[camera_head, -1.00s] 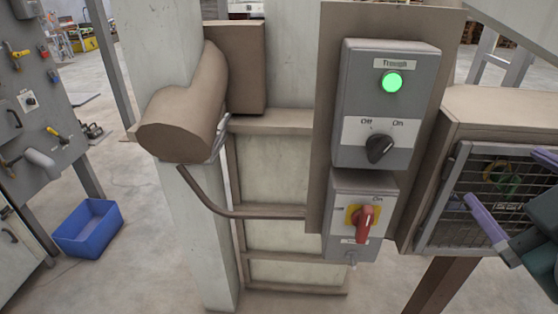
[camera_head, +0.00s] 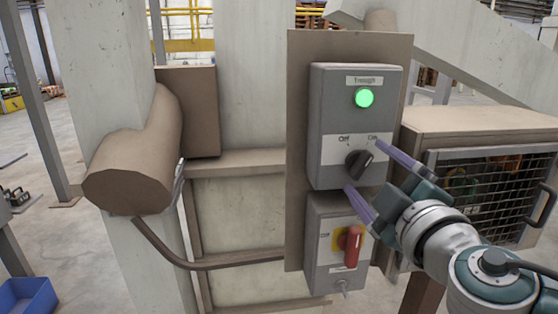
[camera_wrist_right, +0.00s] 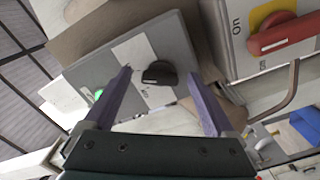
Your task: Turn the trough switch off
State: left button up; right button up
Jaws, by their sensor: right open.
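The trough switch is a black rotary knob (camera_head: 358,164) on a grey box (camera_head: 330,110) labelled "Trough", with Off and On marks above it. In the right wrist view the knob (camera_wrist_right: 159,73) appears between the open fingers, apart from both. My left gripper is out of view.
Just below is a second grey box with a red switch handle (camera_head: 352,246) on a yellow plate, near my lower finger. A mesh-fronted cabinet (camera_head: 490,195) stands to the right. A brown pipe (camera_head: 225,262) and a post with a brown cylinder (camera_head: 130,165) are left.

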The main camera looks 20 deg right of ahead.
jog(key=shift+w+d, duration=0.1)
jog(key=shift+w, duration=0.4)
jog(key=c, duration=1.4)
